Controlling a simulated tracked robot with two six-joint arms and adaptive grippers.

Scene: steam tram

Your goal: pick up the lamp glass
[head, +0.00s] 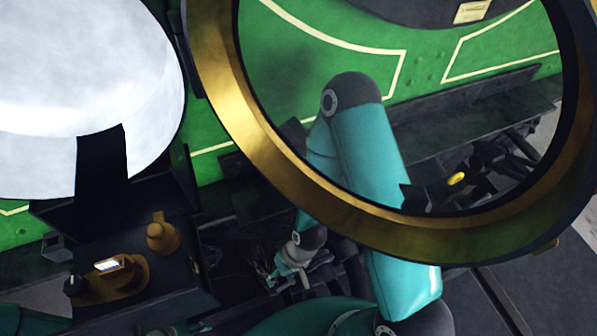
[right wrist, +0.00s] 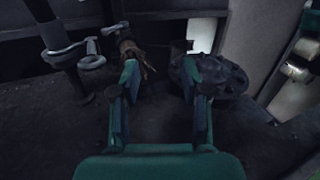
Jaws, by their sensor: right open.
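I cannot tell for certain which thing is the lamp glass. A big round brass rim (head: 248,125) fills the right of the head view, close to the camera; I see through its middle, and whether glass fills it is unclear. My right arm shows through and below it. My right gripper (head: 268,266) is low and beyond the rim, partly lost among dark parts. In the right wrist view the right gripper (right wrist: 160,78) has its fingers spread, with nothing between them. My left gripper is not in view.
A large white disc (head: 60,75) stands at the left, above a dark box with brass fittings (head: 163,236). A green panel with cream lines (head: 335,45) lies behind. The right wrist view shows a brown piece (right wrist: 131,50) and a dark round part (right wrist: 225,76) near the fingertips.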

